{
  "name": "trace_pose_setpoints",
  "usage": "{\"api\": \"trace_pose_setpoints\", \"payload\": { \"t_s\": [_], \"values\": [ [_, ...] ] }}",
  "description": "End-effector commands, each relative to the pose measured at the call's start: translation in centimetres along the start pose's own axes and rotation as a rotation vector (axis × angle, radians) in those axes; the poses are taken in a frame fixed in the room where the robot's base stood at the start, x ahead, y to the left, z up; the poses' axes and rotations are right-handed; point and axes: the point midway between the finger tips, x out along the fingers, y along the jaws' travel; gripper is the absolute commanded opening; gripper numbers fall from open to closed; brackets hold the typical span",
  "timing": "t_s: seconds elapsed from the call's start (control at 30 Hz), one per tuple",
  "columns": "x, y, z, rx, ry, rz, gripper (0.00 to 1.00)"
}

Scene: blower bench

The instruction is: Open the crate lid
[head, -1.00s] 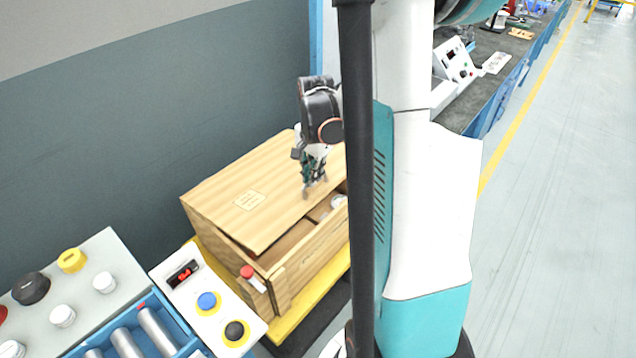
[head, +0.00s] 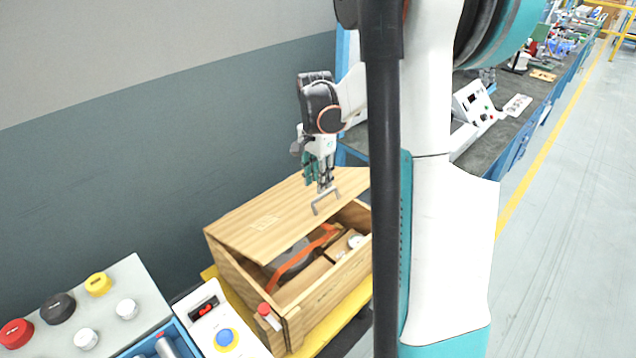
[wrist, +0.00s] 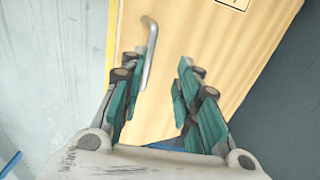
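The wooden crate (head: 335,284) stands at the middle of the head view. Its plank lid (head: 285,215) is tilted up at the front edge, with a gap showing the inside. A grey bar handle (head: 314,207) sits near the lid's front edge. My gripper (head: 322,187) is at the lid beside the handle, fingers pointing down. In the wrist view the fingers (wrist: 160,85) are apart, with the handle (wrist: 151,50) close to the left finger and not clamped. Whether a finger touches the handle or lid is unclear.
Inside the crate are an orange strap (head: 303,256) and wooden dividers. The crate rests on a yellow base (head: 322,327). A button panel (head: 215,320) stands at front left. A wall is behind the crate. A long workbench (head: 473,135) runs along the right.

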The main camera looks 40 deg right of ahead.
Motion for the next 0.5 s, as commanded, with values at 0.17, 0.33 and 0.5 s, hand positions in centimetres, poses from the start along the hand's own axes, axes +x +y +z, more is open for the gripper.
{"api": "trace_pose_setpoints", "payload": {
  "t_s": [0.17,0.33,0.5],
  "values": [
    [-3.7,0.0,0.0,0.0,0.0,0.0,0.3],
    [-7.0,-0.1,0.1,0.0,0.0,0.0,0.3],
    [-9.1,-0.1,0.0,0.0,0.0,0.0,0.3]
  ]
}}
